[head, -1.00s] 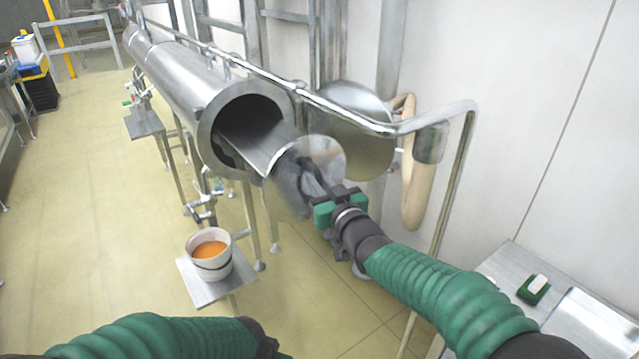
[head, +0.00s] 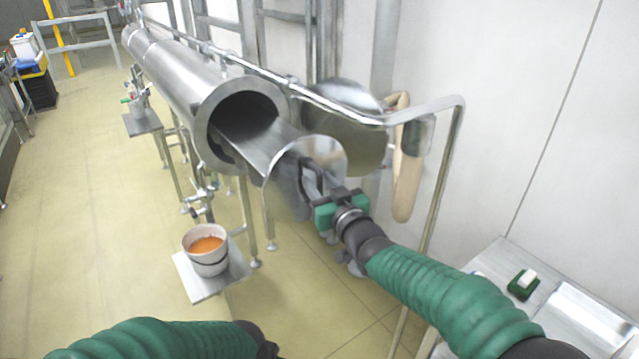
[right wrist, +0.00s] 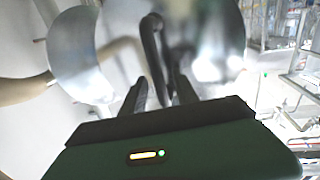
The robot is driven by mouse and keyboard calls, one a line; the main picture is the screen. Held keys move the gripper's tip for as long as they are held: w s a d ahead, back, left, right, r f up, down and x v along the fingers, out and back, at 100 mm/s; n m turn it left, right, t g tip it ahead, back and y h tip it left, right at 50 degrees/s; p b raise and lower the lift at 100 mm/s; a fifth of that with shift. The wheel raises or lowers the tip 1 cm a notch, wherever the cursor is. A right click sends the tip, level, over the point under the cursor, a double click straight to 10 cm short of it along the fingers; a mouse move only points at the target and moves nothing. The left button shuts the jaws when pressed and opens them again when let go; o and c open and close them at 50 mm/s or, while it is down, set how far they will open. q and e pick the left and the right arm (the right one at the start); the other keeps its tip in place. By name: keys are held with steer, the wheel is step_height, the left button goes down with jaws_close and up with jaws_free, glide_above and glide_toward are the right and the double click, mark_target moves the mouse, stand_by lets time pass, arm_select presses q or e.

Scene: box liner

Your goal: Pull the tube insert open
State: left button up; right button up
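The tube insert (head: 262,148) is a shiny metal trough sticking part-way out of the open mouth of the steel tube (head: 172,75) in the head view. Its outer end has a round, glassy-looking end plate (head: 331,151) with a dark handle. The handle (right wrist: 154,50) also shows in the right wrist view, between the fingers. My right gripper (head: 312,180) is at the end plate, its fingers around the handle and apparently shut on it. The insert's inner part is hidden inside the tube. My left forearm crosses the bottom left of the head view; its gripper is out of frame.
A round metal hatch (head: 345,125) stands open right of the tube mouth, near a bent rail (head: 440,107). A white bucket of orange contents (head: 207,250) sits on a small stand below left. A metal table (head: 505,285) is at lower right.

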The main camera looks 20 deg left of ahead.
steer(key=v, duration=1.7)
steer(key=shift+b, duration=0.45)
steer(key=shift+a, duration=0.1)
steer(key=s+d+f+m+g+h+p, duration=0.1)
steer(key=d+f+m+g+h+p, duration=0.15)
steer(key=d+f+h, duration=0.5)
steer(key=s+d+f+m+g+h+p, duration=0.1)
steer(key=s+d+f+m+h+p, duration=0.3)
steer(key=d, duration=0.7)
steer(key=s+d+f+m+g+p, duration=0.1)
steer(key=s+d+f+g, duration=0.2)
steer(key=s, duration=0.4)
steer(key=s+d+f+g+p, duration=0.1)
steer(key=s+d+f+g, duration=0.3)
steer(key=s+d, duration=0.2)
steer(key=shift+s+d+f+m, duration=0.3)
steer(key=shift+s+f+m, duration=0.1)
steer(key=shift+s, duration=0.2)
